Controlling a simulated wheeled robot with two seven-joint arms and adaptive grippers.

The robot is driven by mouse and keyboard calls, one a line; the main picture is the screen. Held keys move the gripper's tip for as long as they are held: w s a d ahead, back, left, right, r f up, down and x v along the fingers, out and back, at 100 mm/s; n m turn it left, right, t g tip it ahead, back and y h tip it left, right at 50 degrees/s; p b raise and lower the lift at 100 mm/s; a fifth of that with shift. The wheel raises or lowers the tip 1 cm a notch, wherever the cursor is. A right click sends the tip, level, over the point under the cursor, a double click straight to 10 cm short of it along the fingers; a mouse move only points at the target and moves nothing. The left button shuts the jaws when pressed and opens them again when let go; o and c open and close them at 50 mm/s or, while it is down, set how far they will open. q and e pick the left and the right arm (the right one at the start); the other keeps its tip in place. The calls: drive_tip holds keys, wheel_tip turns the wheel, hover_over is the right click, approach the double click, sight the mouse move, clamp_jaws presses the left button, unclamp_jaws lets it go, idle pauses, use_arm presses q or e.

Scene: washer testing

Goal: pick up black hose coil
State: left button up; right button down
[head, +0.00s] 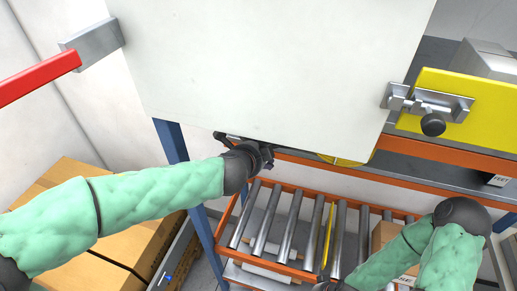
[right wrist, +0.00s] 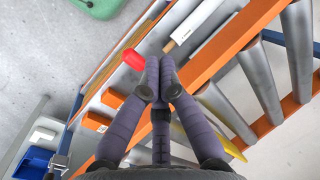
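I cannot make out a black hose coil for certain in either view. Dark curved parts show at the lower edge of the white panel (head: 270,70) in the head view, beside my left gripper (head: 264,156); I cannot tell whether they are hose or fingers. The left fingers are partly hidden there, so their opening is unclear. In the right wrist view my right gripper (right wrist: 160,68) has its fingertips together, with nothing seen between them. It is low over the roller rack, and only a dark part shows at the bottom of the head view.
An orange-framed roller rack (head: 262,240) stands below the panel. Cardboard boxes (head: 120,245) are at lower left. A red bar (head: 40,80) juts in at left, and a yellow plate with a latch (head: 480,105) is at right. In the wrist view, a red piece (right wrist: 133,60) is beside the fingertips.

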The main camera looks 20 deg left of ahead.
sight(266, 144)
use_arm(q)
drive_tip(key=shift+b+x, duration=0.85)
drive_tip(key=shift+x, duration=4.6)
clamp_jaws()
